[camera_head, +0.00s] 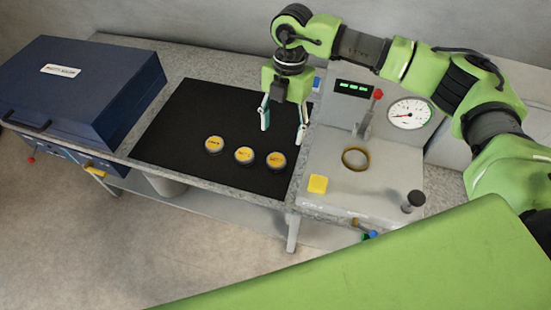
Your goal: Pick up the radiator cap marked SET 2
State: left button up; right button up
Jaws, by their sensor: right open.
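Three round dark caps with yellow tops lie in a row on a black mat (180,121): a left cap (214,145), a middle cap (244,155) and a right cap (276,160). Each top carries small dark lettering that is too small to read, so I cannot tell which is SET 2. My right gripper (283,121) hangs above the mat, behind the middle and right caps in the picture. Its fingers are spread apart, with nothing between them. My left gripper is not in view.
A dark blue case (85,85) stands at the left. On the right is a grey unit (385,175) with a brass ring (355,158), a yellow block (318,184), a dial gauge (409,113), a red-tipped lever (367,112) and a black knob (413,201). The mat's left part is clear.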

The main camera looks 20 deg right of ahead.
jog(key=p, duration=0.1)
send_over(276, 160)
jog(key=d, duration=0.1)
jog(key=f, duration=0.6)
jog(key=shift+w+d, duration=0.15)
jog(key=shift+w, duration=0.1)
jog(key=shift+f+p, duration=0.3)
jog(key=f, duration=0.1)
jog(key=a+f+p, duration=0.1)
jog(key=f, duration=0.1)
jog(key=shift+s+f, duration=0.15)
jog(key=shift+f, duration=0.15)
jog(key=shift+f+p, duration=0.3)
jog(key=shift+f, duration=0.2)
jog(key=c, duration=1.2)
